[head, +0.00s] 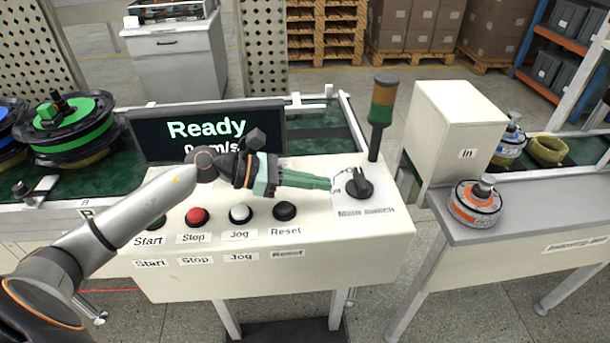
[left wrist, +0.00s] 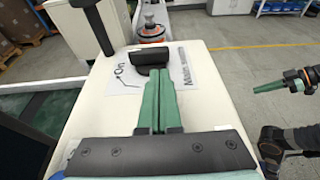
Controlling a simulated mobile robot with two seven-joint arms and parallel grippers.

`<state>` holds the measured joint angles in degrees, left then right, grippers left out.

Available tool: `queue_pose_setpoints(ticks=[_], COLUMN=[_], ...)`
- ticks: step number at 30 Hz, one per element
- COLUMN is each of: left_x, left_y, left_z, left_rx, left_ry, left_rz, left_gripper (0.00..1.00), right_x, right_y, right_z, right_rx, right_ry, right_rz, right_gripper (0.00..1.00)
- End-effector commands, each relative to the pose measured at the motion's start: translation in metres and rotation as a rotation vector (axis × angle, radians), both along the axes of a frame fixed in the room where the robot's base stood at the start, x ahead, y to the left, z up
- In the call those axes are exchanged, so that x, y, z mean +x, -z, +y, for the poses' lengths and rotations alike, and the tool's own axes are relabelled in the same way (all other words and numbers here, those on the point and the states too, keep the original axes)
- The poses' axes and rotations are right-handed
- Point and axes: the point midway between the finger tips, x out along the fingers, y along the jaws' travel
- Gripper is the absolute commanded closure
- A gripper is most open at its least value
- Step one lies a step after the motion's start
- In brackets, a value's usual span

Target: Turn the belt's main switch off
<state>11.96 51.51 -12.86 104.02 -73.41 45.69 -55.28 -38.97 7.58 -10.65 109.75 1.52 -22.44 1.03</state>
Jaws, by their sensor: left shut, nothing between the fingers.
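The main switch (head: 359,185) is a black rotary knob on a white label at the right end of the cream control box. It also shows in the left wrist view (left wrist: 151,56), with "On" and an arrow printed on the label beside it. My left gripper (head: 330,184) has green fingers, pressed together and empty. Their tips are close to the knob's left side in the head view; I cannot tell if they touch it. The display (head: 207,133) reads "Ready". My right gripper (left wrist: 270,87) shows only in the left wrist view, off to the right, its jaw state unclear.
Start, red Stop (head: 197,216), white Jog (head: 240,213) and black Reset (head: 285,210) buttons line the box front. A signal tower (head: 382,100) stands behind the switch. A white "In" housing (head: 455,125) and a grey table (head: 520,222) with a hub motor (head: 474,203) stand right.

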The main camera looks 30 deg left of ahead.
Motion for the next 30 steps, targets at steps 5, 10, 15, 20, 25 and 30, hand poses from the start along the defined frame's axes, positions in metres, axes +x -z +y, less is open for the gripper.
queue_pose_setpoints(ticks=[5, 10, 15, 20, 25, 30], left_x=[0.017, 0.027, 0.029, 0.029, 0.029, 0.029], left_y=[0.006, 0.013, 0.016, 0.016, 0.016, 0.016], left_z=[-0.026, -0.039, -0.044, -0.043, -0.043, -0.042], left_rx=[-0.003, -0.001, 0.001, 0.001, 0.001, 0.001], left_ry=[0.001, -0.001, 0.000, 0.000, -0.001, -0.011], left_rz=[-0.003, -0.002, -0.001, -0.001, -0.001, -0.001], left_gripper=[1.00, 1.00, 1.00, 1.00, 1.00, 1.00], right_x=[0.000, 0.000, 0.000, 0.000, 0.000, 0.000], right_y=[-0.009, -0.012, -0.012, -0.012, -0.011, -0.011], right_z=[-0.001, -0.001, -0.001, -0.001, -0.001, -0.001], right_rx=[-0.001, -0.002, -0.002, -0.002, -0.003, -0.003], right_ry=[0.001, 0.001, 0.001, 0.002, 0.002, 0.002], right_rz=[0.000, 0.001, 0.002, 0.002, 0.003, 0.003], right_gripper=[1.00, 1.00, 1.00, 1.00, 1.00, 1.00])
